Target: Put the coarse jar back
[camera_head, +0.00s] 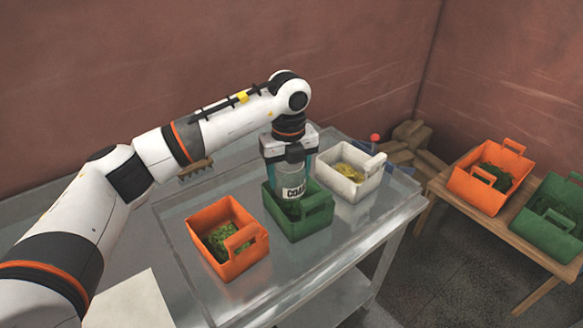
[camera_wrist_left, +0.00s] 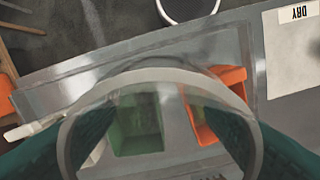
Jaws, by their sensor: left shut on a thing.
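The coarse jar (camera_head: 292,190) is a clear jar with a white label reading "COA", the rest cut off from view. My left gripper (camera_head: 288,168) points down and is shut on the jar, with a teal finger on each side. The jar is upright, over or partly inside the green bin (camera_head: 314,222) on the metal table; I cannot tell whether it touches the bin. In the left wrist view the jar's round clear rim (camera_wrist_left: 165,76) fills the space between the teal fingers. My right gripper is not in view.
An orange bin (camera_head: 246,262) with green leaves stands left of the green bin, and a white bin (camera_head: 349,188) with yellow pieces stands right. The metal table (camera_head: 180,225) has a pale sheet at the front left. Another orange bin (camera_head: 463,186) and green bin stand on a wooden bench.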

